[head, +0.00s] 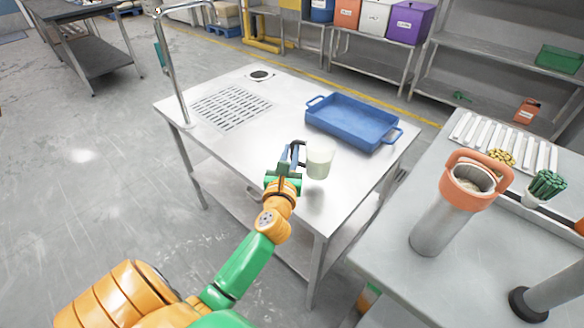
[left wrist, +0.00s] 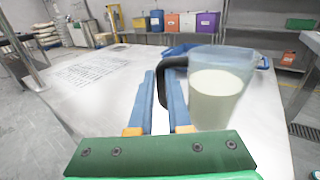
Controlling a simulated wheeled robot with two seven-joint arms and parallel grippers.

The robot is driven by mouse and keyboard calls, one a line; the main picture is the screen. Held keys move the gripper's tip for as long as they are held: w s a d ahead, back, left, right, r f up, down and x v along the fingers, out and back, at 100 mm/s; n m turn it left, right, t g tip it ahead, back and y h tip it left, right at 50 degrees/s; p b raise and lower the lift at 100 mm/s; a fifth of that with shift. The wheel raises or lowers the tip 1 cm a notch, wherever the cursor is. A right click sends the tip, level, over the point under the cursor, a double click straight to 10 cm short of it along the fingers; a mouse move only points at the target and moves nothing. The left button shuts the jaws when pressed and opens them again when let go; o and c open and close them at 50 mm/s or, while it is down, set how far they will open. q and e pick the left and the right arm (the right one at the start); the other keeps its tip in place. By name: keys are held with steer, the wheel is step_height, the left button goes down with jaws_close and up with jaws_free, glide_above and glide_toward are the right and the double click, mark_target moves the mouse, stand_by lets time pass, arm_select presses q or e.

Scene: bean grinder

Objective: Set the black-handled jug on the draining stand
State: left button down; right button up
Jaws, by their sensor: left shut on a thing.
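The clear jug (head: 319,162) holds a pale liquid and has a black handle (head: 297,149) on its left side. My left gripper (head: 291,157) is shut on that handle. The jug looks upright and seems held a little above the front right part of the steel table. In the left wrist view the jug (left wrist: 220,92) is right of the blue fingers, with the black handle (left wrist: 174,62) between them. The draining stand appears to be this steel table (head: 262,140), with a slotted drain area (head: 231,107) at its left. My right gripper is not in view.
A blue tray (head: 350,124) stands on the table behind the jug. A metal post (head: 174,75) rises at the table's left edge. A round black fitting (head: 260,75) lies at the back. The slotted area is bare. A grinder-like cylinder (head: 436,220) stands on the right counter.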

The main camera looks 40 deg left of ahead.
arm_select(q)
steer(key=f+b, duration=0.1)
steer(key=f, duration=0.1)
steer(key=f+b, duration=0.1)
steer(key=f, duration=0.1)
steer(key=shift+w+a, duration=0.15)
steer(key=shift+w, duration=0.05)
steer(key=shift+r, duration=0.25)
steer(key=shift+f, duration=0.15)
steer(key=c, duration=0.9)
jaws_free()
steer(key=shift+o, duration=0.2)
steer(key=shift+r, duration=0.25)
steer(key=b+v, duration=0.1)
steer(key=v, duration=1.1)
steer(key=shift+f, duration=0.2)
